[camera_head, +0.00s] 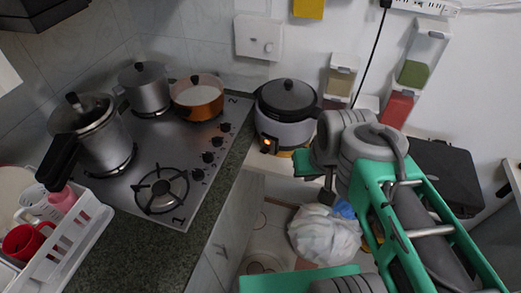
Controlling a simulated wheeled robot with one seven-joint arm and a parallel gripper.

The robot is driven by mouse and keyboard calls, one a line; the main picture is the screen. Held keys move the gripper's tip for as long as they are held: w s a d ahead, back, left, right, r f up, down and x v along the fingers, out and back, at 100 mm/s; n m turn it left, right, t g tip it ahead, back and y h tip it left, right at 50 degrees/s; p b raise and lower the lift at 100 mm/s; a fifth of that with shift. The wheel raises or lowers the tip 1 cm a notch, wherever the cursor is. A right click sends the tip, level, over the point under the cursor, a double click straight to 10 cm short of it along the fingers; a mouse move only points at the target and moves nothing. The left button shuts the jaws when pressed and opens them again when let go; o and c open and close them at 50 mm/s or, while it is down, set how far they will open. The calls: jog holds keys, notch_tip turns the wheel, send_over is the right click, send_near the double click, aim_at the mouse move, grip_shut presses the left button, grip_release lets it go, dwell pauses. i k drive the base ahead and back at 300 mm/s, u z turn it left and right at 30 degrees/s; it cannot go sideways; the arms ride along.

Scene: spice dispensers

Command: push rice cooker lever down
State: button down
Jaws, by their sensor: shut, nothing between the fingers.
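The rice cooker (287,125) is light grey with a dark lid and stands on a shelf against the back wall, right of the stove. Its front faces me, with an orange glowing light (266,149) low on it. The lever is too small to tell apart from the front panel. My gripper (327,194) shows as a small dark tip below the grey wrist, right of and nearer than the cooker. It looks shut and empty, and apart from the cooker's front. The wrist and green arm hide the area to the right.
A stove (180,150) with pots and an orange pan (198,103) lies left. A white bag (322,236) lies below. A dark case (447,172) is at right. The countertop edge runs close left of the cooker.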

aim_at(265, 151)
jog(key=z, duration=0.35)
jog(key=i, duration=0.35)
jog(key=u, duration=3.35)
